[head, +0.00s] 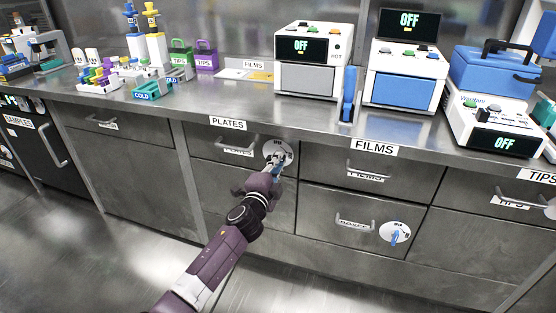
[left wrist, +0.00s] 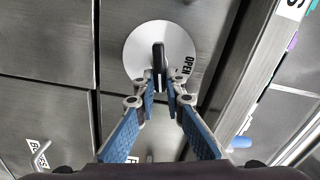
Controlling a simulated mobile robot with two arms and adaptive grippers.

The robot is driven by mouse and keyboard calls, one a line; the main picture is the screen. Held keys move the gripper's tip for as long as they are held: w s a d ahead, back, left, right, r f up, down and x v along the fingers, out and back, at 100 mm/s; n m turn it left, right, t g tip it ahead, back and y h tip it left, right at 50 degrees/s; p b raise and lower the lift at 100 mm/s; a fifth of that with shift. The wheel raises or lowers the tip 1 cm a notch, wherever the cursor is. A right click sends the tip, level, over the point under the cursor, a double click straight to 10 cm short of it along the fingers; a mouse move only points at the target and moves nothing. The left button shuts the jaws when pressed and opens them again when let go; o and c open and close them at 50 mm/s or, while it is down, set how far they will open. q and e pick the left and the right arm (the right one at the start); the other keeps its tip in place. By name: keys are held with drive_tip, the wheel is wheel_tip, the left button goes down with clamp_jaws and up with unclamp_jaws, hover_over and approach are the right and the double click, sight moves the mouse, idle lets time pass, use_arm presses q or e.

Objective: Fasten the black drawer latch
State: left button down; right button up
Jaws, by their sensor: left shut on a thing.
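The black drawer latch (left wrist: 159,57) is a dark upright lever on a round white plate (left wrist: 135,50) with the word OPEN at its right side in the left wrist view. In the head view the plate (head: 275,144) sits on the drawer front beneath the PLATES label. My left gripper (head: 279,166) reaches up to the plate and covers most of the latch there. In the left wrist view the blue-padded fingers (left wrist: 163,90) are shut on the lower part of the lever. My right gripper is in neither view.
A second white plate with a blue latch (head: 395,236) is on a lower drawer to the right. Drawer handles (head: 237,150) stick out nearby. The metal counter (head: 200,105) overhangs the drawers and carries lab devices. The floor (head: 110,250) in front is clear.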

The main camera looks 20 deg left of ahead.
use_arm(q)
drive_tip(key=shift+f+m, duration=0.25)
drive_tip(key=shift+m, duration=1.05)
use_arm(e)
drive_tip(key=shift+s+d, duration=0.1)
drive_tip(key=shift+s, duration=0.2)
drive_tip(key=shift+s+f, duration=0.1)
use_arm(q)
drive_tip(key=c, duration=2)
unclamp_jaws()
drive_tip(key=s, duration=1.2)
drive_tip(key=shift+a, duration=0.15)
